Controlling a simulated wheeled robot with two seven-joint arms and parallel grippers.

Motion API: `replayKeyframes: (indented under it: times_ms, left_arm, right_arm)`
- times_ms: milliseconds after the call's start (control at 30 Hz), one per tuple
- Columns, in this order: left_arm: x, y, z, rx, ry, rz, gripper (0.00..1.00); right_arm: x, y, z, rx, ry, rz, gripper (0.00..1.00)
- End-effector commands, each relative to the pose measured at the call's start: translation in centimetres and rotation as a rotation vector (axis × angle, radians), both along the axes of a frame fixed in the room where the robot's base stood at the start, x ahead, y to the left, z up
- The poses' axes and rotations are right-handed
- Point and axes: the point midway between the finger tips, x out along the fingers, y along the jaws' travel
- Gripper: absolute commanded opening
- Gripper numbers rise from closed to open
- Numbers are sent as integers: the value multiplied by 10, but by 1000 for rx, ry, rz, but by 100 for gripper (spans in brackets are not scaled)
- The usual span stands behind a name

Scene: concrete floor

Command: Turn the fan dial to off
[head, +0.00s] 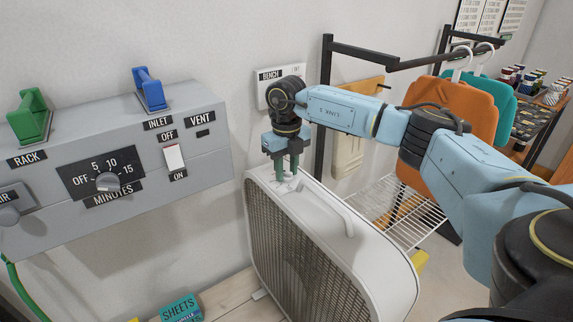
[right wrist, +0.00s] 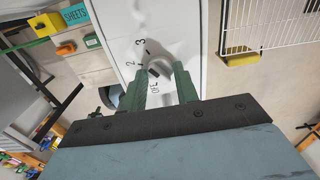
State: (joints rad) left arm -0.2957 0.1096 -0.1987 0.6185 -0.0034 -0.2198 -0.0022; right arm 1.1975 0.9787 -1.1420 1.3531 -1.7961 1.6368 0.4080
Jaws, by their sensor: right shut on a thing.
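The white box fan (head: 340,235) stands upright on a wooden surface, its dark grille facing left in the head view. Its dial (right wrist: 158,66) is on the top face, with OFF, 2 and 3 marked around it in the right wrist view. My right gripper (head: 286,176) points down onto the fan's top, and its green fingers (right wrist: 162,75) are shut on the dial, one on each side. The fingers hide part of the dial and its markings, so I cannot tell which setting it points at. My left gripper is not in view.
A grey wall panel (head: 215,165) with a minutes knob (head: 108,182) and switches is left of the fan. A BENCH box (head: 270,92) is on the wall behind my gripper. A white wire rack (head: 392,208) and a rail with orange and teal garments stand to the right.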

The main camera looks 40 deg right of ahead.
Motion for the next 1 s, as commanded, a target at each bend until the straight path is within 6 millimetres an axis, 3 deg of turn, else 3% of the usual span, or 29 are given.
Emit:
replayKeyframes:
  times_ms: [533,1000]
  left_arm:
    - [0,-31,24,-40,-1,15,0]
    - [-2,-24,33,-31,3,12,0]
  right_arm:
    - [0,0,2,0,-1,514,7]
    - [1,0,1,0,-2,960,7]
